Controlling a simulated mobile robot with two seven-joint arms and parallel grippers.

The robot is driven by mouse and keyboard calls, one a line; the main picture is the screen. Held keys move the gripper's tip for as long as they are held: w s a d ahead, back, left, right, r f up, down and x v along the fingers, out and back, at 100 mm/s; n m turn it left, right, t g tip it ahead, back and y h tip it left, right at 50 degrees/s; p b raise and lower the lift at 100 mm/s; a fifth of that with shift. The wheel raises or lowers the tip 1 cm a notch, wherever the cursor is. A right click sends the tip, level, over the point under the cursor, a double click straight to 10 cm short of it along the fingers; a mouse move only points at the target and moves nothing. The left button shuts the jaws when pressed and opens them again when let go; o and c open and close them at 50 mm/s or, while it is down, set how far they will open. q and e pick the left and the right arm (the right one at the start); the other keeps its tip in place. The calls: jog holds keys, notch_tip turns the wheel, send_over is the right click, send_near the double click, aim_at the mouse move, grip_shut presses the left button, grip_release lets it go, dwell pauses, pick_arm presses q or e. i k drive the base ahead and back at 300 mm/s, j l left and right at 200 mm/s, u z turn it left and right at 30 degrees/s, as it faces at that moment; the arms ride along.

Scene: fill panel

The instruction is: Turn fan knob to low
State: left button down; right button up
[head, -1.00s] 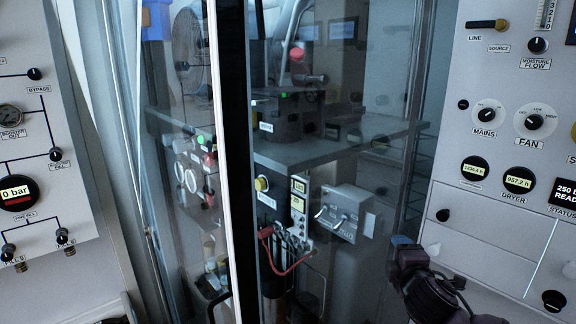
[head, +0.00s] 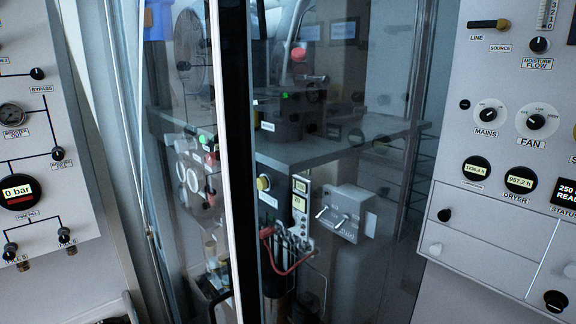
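The fan knob (head: 536,121) is a black knob on a round white dial, above the FAN label on the right-hand panel (head: 480,225). The dial carries small markings, including one at its top; I cannot clearly read which one the pointer faces. The mains knob (head: 488,114) is a similar black knob just to its left. Neither of my grippers is in view, and nothing covers the fan knob.
A glass enclosure with a dark vertical frame (head: 236,150) stands in the middle, with equipment behind it. A left panel (head: 75,190) holds valves and a 0 bar gauge (head: 19,191). Round dryer displays (head: 520,179) sit below the fan dial.

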aim_at(535, 121)
jog(key=l+z, duration=0.1)
jog(key=z, duration=0.65)
jog(key=l+z, duration=0.15)
jog(key=z, duration=0.25)
